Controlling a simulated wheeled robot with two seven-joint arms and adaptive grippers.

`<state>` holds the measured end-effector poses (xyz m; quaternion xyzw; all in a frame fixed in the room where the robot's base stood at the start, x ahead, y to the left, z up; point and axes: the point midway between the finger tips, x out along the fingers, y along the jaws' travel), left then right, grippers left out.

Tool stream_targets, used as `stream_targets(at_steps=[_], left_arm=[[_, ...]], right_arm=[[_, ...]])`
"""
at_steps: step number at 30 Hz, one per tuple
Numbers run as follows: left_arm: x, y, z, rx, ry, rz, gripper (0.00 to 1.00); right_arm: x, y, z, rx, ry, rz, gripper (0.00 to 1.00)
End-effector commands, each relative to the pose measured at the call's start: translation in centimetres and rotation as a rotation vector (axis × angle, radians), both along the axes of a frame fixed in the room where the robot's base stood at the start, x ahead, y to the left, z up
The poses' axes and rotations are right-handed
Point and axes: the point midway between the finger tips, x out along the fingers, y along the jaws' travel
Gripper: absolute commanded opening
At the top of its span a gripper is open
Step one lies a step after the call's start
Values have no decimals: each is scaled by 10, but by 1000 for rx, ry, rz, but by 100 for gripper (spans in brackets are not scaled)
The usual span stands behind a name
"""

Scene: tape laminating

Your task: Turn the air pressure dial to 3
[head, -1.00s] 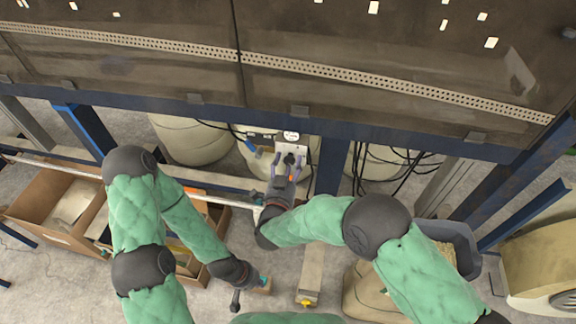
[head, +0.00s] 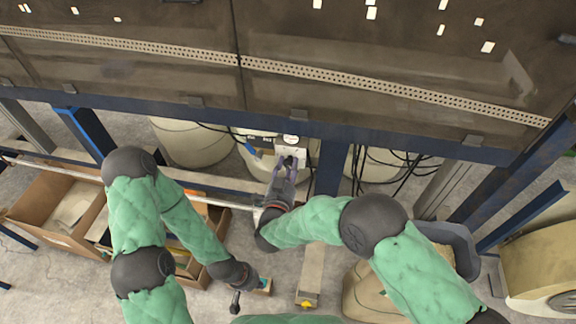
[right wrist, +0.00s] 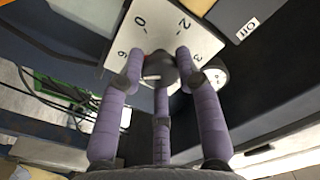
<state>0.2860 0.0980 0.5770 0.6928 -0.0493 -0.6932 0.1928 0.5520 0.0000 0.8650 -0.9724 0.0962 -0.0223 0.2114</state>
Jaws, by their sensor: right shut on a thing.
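The air pressure dial is a dark knob (right wrist: 160,68) on a white plate (right wrist: 158,30) printed with numbers, among them 0, 2, 3 and 6. My right gripper (right wrist: 160,72) is shut on the knob, its purple fingers around it. The fingers hide the knob's sides, and I cannot tell which number it points to. In the head view my right gripper (head: 288,162) reaches to the pale dial plate (head: 298,148) below the machine's edge. My left gripper (head: 240,294) is low in the view, away from the dial; its fingers are too small to read.
A round white gauge (right wrist: 217,76) is close beside the fingers. The blue frame beam (head: 330,135) runs just above the dial, and a blue post (head: 328,180) stands right of it. Black cables (head: 405,170) hang further right. Cardboard boxes (head: 50,235) stand at left.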

Motion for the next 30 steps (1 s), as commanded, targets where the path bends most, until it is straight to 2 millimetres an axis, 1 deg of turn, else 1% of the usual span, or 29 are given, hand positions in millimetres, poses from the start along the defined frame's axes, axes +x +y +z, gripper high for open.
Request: stream_targets(at_steps=[5, 12, 30], left_arm=[[0, 0, 12, 0, 0, 0, 0], [0, 0, 26, 0, 0, 0, 0], [0, 0, 58, 0, 0, 0, 0]], right_arm=[[-1, 1, -1, -129, 34, 6, 2], [-2, 0, -2, -351, 81, 6, 2], [-3, -1, -4, -912, 194, 8, 2]])
